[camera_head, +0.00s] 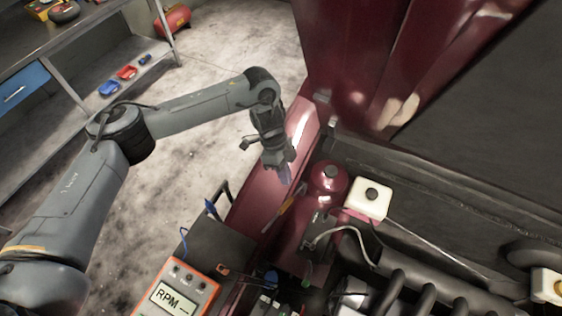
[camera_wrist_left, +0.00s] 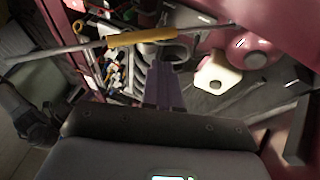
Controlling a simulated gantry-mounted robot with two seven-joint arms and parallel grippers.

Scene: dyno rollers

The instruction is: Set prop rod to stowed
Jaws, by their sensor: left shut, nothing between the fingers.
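The prop rod is a thin grey bar with a yellow-orange sleeve (camera_wrist_left: 142,37), crossing the upper left of the left wrist view. In the head view, a small yellow-orange piece (camera_head: 284,208), apparently the same sleeve, shows beside the red fender's inner edge. My left gripper (camera_head: 285,175) hangs over the fender, just above that piece. Its fingers also show in the left wrist view (camera_wrist_left: 164,68), closed together and empty, just below the sleeve in the picture. I cannot tell whether they touch it. The rod's ends and holder are unclear. My right gripper is not in view.
The raised red hood (camera_head: 370,60) stands at the back. A white reservoir (camera_head: 369,197) and a red dome (camera_head: 328,176) sit close right of my gripper. An orange RPM meter (camera_head: 178,289) is in front. Open floor lies left, before a workbench (camera_head: 60,40).

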